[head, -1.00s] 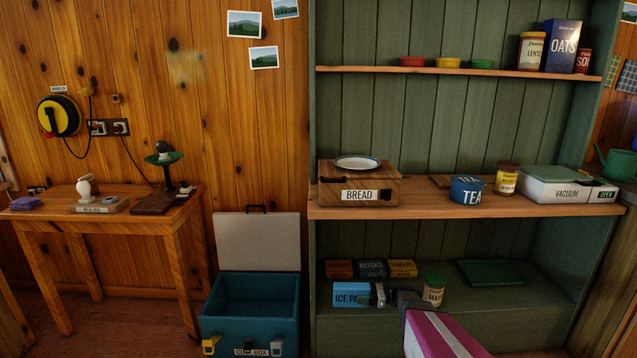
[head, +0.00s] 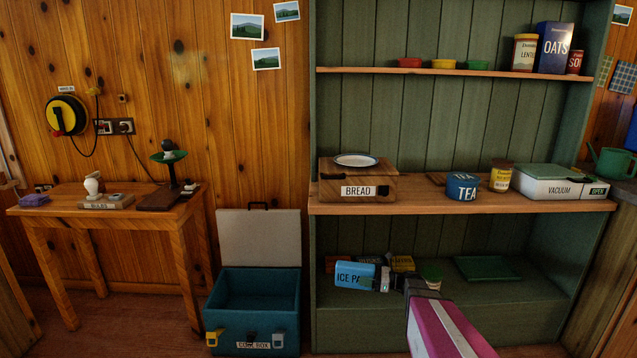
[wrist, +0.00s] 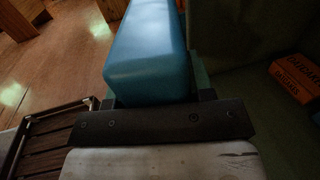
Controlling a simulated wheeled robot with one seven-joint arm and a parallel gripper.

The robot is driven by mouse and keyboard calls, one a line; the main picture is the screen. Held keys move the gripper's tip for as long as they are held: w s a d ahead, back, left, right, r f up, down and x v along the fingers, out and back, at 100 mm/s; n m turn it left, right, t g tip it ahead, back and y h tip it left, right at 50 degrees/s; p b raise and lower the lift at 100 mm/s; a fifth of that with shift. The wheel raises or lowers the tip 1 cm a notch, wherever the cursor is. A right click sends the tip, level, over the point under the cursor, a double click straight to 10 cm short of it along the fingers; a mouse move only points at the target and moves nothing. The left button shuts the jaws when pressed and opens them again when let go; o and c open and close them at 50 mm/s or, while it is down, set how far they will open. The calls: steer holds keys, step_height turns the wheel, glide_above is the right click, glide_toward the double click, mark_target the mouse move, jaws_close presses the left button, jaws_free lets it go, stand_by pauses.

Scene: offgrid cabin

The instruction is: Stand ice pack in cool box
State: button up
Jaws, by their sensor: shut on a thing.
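The light blue ice pack (head: 354,275) is in my gripper (head: 383,279), raised a little above the lower shelf and slightly tilted. In the wrist view the ice pack (wrist: 150,50) fills the space between the jaws of my gripper (wrist: 155,105). The teal cool box (head: 253,325) stands on the floor to the left of the shelf unit. Its white lid (head: 258,238) is open and leans back against the wall. The part of its inside that I see looks empty. The ice pack is to the right of the box and higher than its rim.
The shelf unit's left upright (head: 312,275) stands between the ice pack and the cool box. Small boxes (head: 402,263) and a green-lidded jar (head: 431,272) are behind my gripper on the lower shelf. The bread box (head: 358,185) is on the counter above. A wooden table (head: 120,212) stands left.

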steer(key=s+r+m+t+h, duration=0.1)
steer(key=s+r+m+t, duration=0.1)
steer(key=r, duration=0.9)
steer(key=s+d+r+m+t+h, duration=0.1)
steer(key=s+r+m+t+h, duration=0.1)
steer(key=s+r+t, duration=0.2)
steer(key=s+r, duration=0.3)
steer(key=r, duration=0.4)
steer(key=shift+s+m+t, duration=0.15)
steer(key=shift+m+t, duration=0.25)
